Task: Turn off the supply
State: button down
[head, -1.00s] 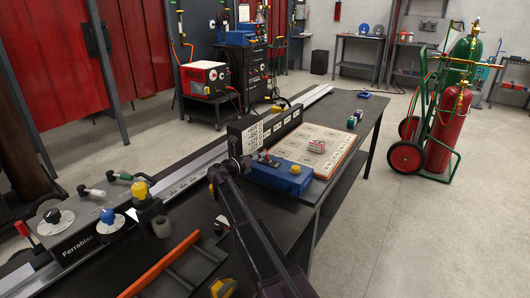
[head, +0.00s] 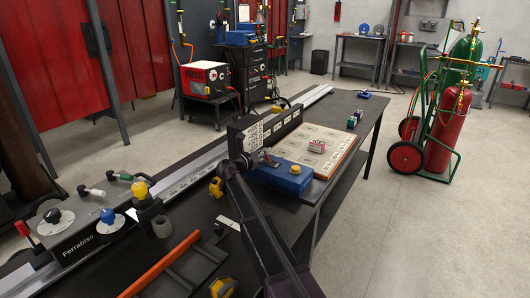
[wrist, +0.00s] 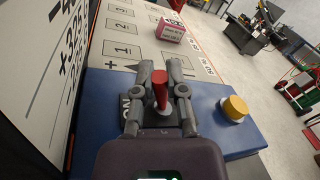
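The blue supply box (head: 295,182) sits on the bench at the near end of a pale printed board; it also fills the middle of the wrist view (wrist: 98,110). Its red lever (wrist: 160,90) stands between my gripper's fingers, beside a dark plate with a partly covered "ON" label. A yellow button (wrist: 235,108) is on the box to the right of the lever. My gripper (head: 264,158) is over the left end of the box. In the wrist view my gripper (wrist: 160,68) has one finger on each side of the lever; whether they press on it is unclear.
A pink-and-white block (head: 316,146) lies on the printed board (head: 340,138). A dark upright panel (head: 270,125) stands close on the left. Gas cylinders (head: 447,132) stand on the floor at right.

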jog(key=shift+r, duration=0.1)
dwell(0.3)
jog(key=shift+s+d+r+m+y+p, duration=0.1)
jog(key=shift+s+d+m+y+p, duration=0.15)
jog(key=shift+m+p, duration=0.45)
jog(key=m, duration=0.1)
jog(key=d+m+p, duration=0.1)
jog(key=m, duration=0.1)
jog(key=shift+s+d+r+y, duration=0.1)
jog(key=shift+s+y, duration=0.25)
jog(key=shift+s+d+f+m+y+p, duration=0.1)
jog(key=shift+s+d+m+y, duration=0.15)
jog(key=shift+m, duration=0.55)
jog(key=shift+s+d+f+m+y+p, duration=0.15)
jog(key=shift+d+m, duration=0.15)
jog(key=shift+m, duration=0.5)
jog(key=shift+s+d+f+m+y+p, duration=0.1)
jog(key=shift+d+m+y, duration=0.15)
jog(key=shift+m, duration=0.55)
jog(key=shift+g, duration=0.3)
jog(key=c, duration=0.7)
grip_release()
jog(key=shift+w+a, duration=0.1)
